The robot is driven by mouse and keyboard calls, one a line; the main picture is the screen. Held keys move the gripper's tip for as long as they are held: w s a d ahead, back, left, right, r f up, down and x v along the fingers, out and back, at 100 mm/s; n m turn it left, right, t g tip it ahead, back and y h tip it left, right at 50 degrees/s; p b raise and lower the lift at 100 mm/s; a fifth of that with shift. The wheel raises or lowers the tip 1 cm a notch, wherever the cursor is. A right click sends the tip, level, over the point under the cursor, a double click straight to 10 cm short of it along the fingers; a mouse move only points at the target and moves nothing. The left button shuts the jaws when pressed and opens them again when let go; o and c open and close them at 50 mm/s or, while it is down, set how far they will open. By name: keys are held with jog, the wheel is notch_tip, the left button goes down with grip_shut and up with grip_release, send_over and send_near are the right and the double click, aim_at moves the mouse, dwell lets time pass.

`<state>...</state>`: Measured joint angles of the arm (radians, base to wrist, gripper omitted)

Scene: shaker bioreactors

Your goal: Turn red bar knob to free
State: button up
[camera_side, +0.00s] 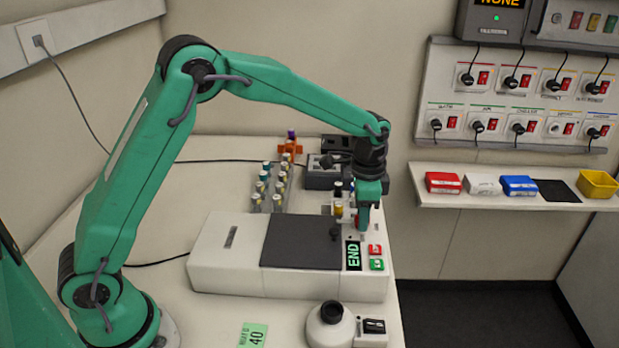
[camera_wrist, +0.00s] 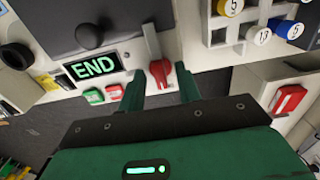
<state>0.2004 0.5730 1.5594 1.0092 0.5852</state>
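The red bar knob (camera_wrist: 160,71) is on the panel of the white shaker unit, right of the lit END display (camera_wrist: 96,66) in the wrist view. My gripper (camera_wrist: 160,82) is open, with its two green fingers apart on either side of the knob. I cannot tell whether they touch it. A grey bar stands up beside the knob on the panel. In the side view the shaker unit (camera_side: 230,278) sits on the bench, and my gripper (camera_side: 362,222) points down over its right end. The knob is mostly hidden there by the fingers.
Red (camera_side: 375,250) and green (camera_side: 376,264) buttons lie close to the knob. A black round knob (camera_wrist: 89,36) stands on the dark lid. A rack of capped vials (camera_side: 270,190) is behind.

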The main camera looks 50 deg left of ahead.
jog(key=shift+c, duration=0.2)
grip_shut()
